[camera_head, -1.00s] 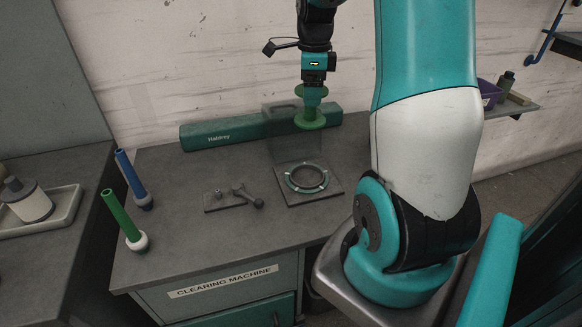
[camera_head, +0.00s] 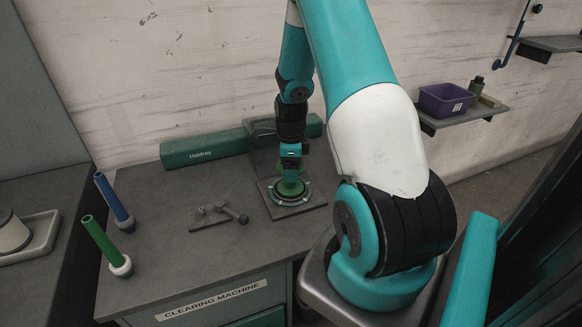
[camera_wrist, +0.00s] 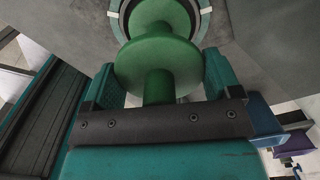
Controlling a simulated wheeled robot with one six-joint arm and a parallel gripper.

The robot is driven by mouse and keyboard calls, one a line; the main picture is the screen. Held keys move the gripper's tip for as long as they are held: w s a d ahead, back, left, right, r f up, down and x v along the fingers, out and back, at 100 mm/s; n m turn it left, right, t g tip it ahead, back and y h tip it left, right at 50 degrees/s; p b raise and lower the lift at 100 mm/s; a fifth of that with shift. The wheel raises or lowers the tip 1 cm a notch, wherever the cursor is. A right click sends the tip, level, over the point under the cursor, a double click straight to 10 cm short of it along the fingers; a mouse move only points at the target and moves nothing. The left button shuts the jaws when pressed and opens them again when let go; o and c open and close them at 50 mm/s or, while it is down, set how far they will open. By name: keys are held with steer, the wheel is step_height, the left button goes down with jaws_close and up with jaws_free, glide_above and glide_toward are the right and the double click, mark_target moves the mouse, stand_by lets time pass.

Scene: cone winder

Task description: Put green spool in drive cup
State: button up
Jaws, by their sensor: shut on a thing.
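The green spool (camera_head: 289,188) is low over the round ring of the drive cup (camera_head: 307,197) on its square plate. In the wrist view the green spool (camera_wrist: 158,62) stands between the two teal fingers of my gripper (camera_wrist: 160,85), and they are shut on it. Its lower flange lies within the pale ring of the drive cup (camera_wrist: 206,22) in that view. I cannot tell whether the spool touches the cup's bottom. In the head view my gripper (camera_head: 290,171) points down at the cup and hides the spool's top.
A lever fixture (camera_head: 218,214) lies left of the cup. A green peg (camera_head: 100,240) and a blue peg (camera_head: 113,199) stand at the table's left edge. A long green Haldrey machine body (camera_head: 203,148) runs behind, with a clear guard (camera_head: 262,150) by the cup. A purple bin (camera_head: 445,100) sits on a shelf.

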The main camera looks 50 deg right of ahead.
steer(key=shift+f, duration=0.55)
steer(key=shift+f, duration=0.1)
steer(key=o, duration=0.8)
step_height(320, 180, up, 12)
steer(key=shift+r+b, duration=0.15)
steer(key=shift+b, duration=0.65)
steer(key=a+r+n+t+y, duration=0.1)
steer(key=a+r+n, duration=0.3)
steer(key=a+n, duration=0.65)
steer(key=a+r+n+y, duration=0.1)
steer(key=a+r+n, duration=0.3)
steer(key=a+n, duration=0.7)
steer(key=s+a+r+n+g+y, duration=0.1)
steer(key=s+a+r+n, duration=0.3)
steer(key=s+a+n, duration=1)
steer(key=s+a+y, duration=0.1)
steer(key=a, duration=0.2)
steer(key=shift+r+n, duration=0.1)
steer(key=shift+n, duration=0.15)
